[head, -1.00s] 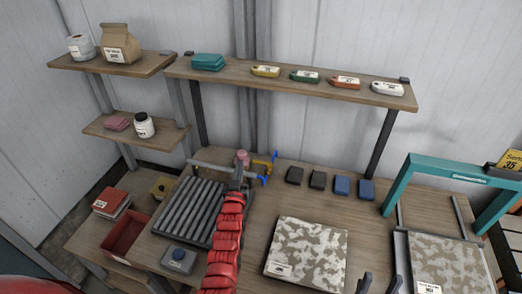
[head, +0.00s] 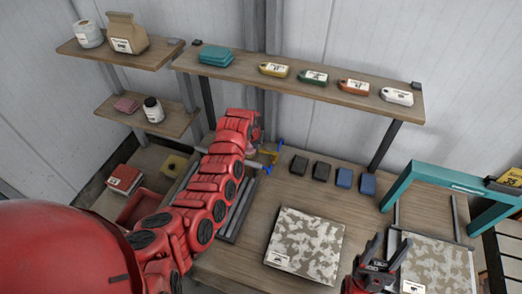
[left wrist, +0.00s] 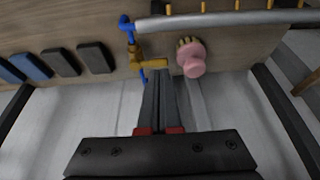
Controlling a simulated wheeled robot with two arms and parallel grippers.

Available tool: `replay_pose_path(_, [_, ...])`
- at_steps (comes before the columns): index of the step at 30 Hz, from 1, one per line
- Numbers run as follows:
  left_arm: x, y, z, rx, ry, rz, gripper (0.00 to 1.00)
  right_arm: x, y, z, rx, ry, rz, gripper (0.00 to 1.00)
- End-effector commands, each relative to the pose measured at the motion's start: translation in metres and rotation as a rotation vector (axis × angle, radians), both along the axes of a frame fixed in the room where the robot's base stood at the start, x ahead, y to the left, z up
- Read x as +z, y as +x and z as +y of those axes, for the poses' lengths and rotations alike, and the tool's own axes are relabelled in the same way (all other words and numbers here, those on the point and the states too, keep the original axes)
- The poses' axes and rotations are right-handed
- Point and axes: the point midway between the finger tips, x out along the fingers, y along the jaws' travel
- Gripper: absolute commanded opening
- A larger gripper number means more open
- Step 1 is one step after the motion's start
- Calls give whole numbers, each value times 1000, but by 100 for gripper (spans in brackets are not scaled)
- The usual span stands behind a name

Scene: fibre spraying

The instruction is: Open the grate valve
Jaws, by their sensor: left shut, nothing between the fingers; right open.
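The grate valve (head: 268,158), yellow with blue parts, sits at the end of the pipe beside the dark grate (head: 240,210), which my left arm mostly covers. In the left wrist view, the valve's yellow part (left wrist: 149,62) and blue end (left wrist: 126,22) show near the pipe (left wrist: 220,19). My left gripper (left wrist: 158,76) is shut and empty, its tips close to the yellow part; I cannot tell whether they touch. In the head view its fingers are hidden behind the wrist. My right gripper (head: 376,243) is open and empty at the front right.
A pink knob (left wrist: 192,58) sits close right of my left fingertips in the wrist view. Dark and blue blocks (head: 343,178) lie right of the valve. A mottled panel (head: 305,243) lies in front. A teal frame (head: 440,172) stands at the right. A shelf (head: 340,82) spans above.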

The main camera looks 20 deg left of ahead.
Motion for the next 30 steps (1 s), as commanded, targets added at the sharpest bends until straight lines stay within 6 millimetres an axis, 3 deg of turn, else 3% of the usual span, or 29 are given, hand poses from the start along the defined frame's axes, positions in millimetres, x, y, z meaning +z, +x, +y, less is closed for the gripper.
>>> replay_pose_path(9, [-3,1,-1,-1,-1,-1,0,-1,0,0,0,0,0,50])
replay_pose_path(18, [-24,10,-1,-1,0,-3,0,-7,0,0,0,0,0,50])
replay_pose_path(21, [-46,14,-1,-2,1,-2,0,-34,0,0,0,0,0,50])
replay_pose_path(30, [-79,27,-2,-1,0,-2,0,-89,0,0,0,0,0,50])
